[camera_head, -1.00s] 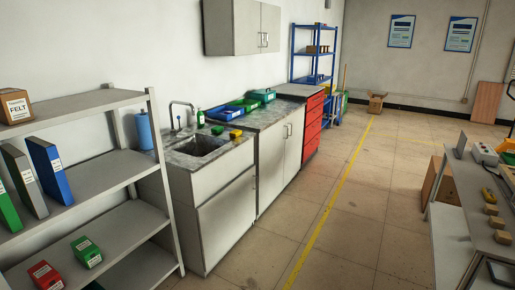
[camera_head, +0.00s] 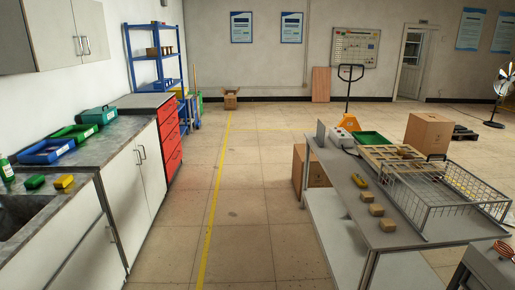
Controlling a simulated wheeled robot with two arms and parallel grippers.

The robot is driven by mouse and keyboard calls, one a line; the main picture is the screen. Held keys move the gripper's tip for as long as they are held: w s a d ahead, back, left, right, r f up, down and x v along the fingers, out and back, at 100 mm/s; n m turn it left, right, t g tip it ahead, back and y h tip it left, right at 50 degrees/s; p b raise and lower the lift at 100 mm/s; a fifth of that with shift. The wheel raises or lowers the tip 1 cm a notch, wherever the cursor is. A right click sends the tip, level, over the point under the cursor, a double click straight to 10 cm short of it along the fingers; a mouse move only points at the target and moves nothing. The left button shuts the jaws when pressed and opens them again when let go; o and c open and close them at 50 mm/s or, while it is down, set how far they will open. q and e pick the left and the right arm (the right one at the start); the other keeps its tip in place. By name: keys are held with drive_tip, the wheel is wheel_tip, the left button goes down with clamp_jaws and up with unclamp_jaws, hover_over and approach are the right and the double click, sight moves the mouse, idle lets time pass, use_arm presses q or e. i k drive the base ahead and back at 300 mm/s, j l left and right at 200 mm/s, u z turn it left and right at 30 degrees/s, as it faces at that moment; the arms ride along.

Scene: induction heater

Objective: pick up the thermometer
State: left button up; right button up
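A small yellow item (camera_head: 359,181), possibly the thermometer, lies on the grey workbench (camera_head: 345,200) at the right, near its left edge. It is too small to tell for sure. It lies between a pale boxy device (camera_head: 341,136) at the far end and several small brown blocks (camera_head: 376,210) nearer to me. Neither of my grippers shows in the head view.
A wire basket (camera_head: 440,195) and a green tray (camera_head: 370,139) are on the workbench. Counters with a sink (camera_head: 22,215) line the left wall. The floor aisle with the yellow line (camera_head: 215,205) is clear.

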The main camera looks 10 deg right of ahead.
sight(359, 181)
drive_tip(key=i+z, duration=0.2)
drive_tip(key=i, duration=1.25)
